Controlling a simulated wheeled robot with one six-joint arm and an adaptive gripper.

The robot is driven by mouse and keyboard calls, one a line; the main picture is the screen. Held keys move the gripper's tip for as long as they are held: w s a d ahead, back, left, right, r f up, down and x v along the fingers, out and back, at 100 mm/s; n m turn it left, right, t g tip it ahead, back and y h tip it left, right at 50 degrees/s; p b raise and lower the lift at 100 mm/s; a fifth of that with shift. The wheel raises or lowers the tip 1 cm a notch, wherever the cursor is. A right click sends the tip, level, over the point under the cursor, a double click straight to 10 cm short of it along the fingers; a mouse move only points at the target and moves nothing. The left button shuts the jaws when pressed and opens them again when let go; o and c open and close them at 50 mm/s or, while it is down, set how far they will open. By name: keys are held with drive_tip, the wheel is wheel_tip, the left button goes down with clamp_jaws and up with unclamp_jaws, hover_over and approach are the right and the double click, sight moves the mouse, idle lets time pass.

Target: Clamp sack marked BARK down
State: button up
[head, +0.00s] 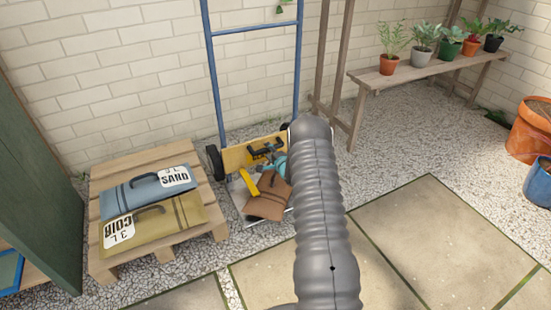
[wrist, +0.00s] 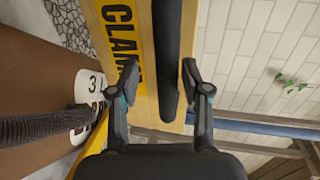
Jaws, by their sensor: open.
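A brown sack (head: 268,203) lies on the plate of a blue hand truck (head: 211,75). In the wrist view the sack (wrist: 35,75) has a dark handle and a white label (wrist: 88,108); it begins with 3, and the rest is partly hidden. A wooden clamp board (head: 236,157), marked CLAMP (wrist: 118,40) on yellow, stands behind the sack. Its black bar handle (wrist: 167,60) runs between my open fingers (wrist: 158,82); I cannot tell whether they touch it. In the head view my arm partly hides my gripper (head: 280,163). A yellow strip (head: 249,183) lies against the sack.
A pallet (head: 157,250) at the left holds a blue SAND sack (head: 140,192) and an olive COIR sack (head: 165,222). A bench (head: 440,67) with potted plants stands at the back right. Large pots (head: 530,130) stand at the right edge. The paving (head: 440,240) is clear.

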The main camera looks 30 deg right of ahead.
drive_tip(key=v, duration=1.1)
drive_tip(key=shift+f, duration=0.1)
